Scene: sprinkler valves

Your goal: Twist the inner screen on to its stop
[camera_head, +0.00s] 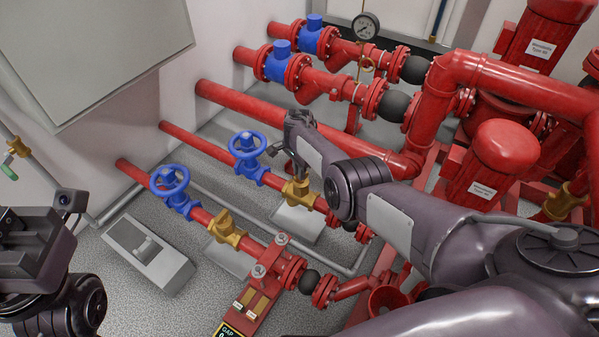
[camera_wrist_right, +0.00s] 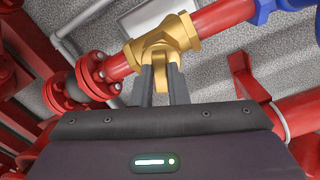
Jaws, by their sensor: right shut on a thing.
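The inner brass strainer (camera_head: 297,193) sits on a red pipe behind the nearer brass strainer (camera_head: 226,228). In the right wrist view, the inner strainer (camera_wrist_right: 172,34) has a brass screen piece (camera_wrist_right: 160,72) projecting from its body toward me. My right gripper (camera_head: 288,168) reaches down to this strainer from above. In the wrist view, the right gripper's two dark fingers (camera_wrist_right: 159,82) are shut on the brass screen piece, one on each side. My left gripper is at the left edge of the head view, its dark housing (camera_head: 22,240) showing; its fingers cannot be made out.
Blue handwheel valves (camera_head: 247,146) (camera_head: 171,186) stand on the pipes left of the strainers. A red bracket (camera_head: 262,280) with grey bolts is near the front. Red pumps (camera_head: 500,150) and thick pipes crowd the right. A grey box (camera_head: 148,255) lies on the floor.

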